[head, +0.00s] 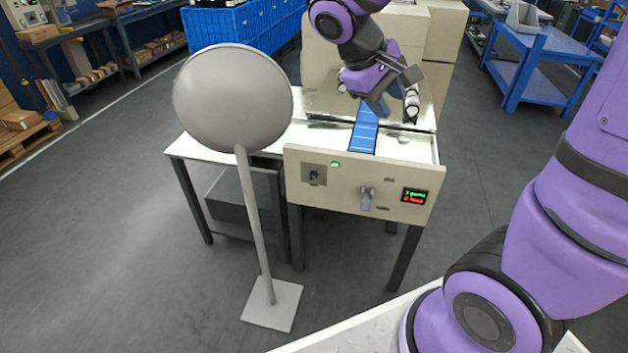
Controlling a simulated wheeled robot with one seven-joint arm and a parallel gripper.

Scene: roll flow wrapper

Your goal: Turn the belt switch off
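The wrapper's cream control panel (345,200) faces me below the belt. It bears a dark knob (314,176) on a grey plate at the left and a grey lever-like handle (367,199) near the middle. I cannot read the labels, so I cannot tell which one is the belt switch. A small green light (335,164) is lit between them. My gripper (386,101) is above the blue belt (363,133), behind and above the panel, apart from both controls. I cannot tell how far its fingers are open.
A large grey disc (233,98) on a thin post stands left of the panel, its base on the floor. A display (414,196) with green and red text is at the panel's right. A dark and white part (411,104) lies close beside my gripper.

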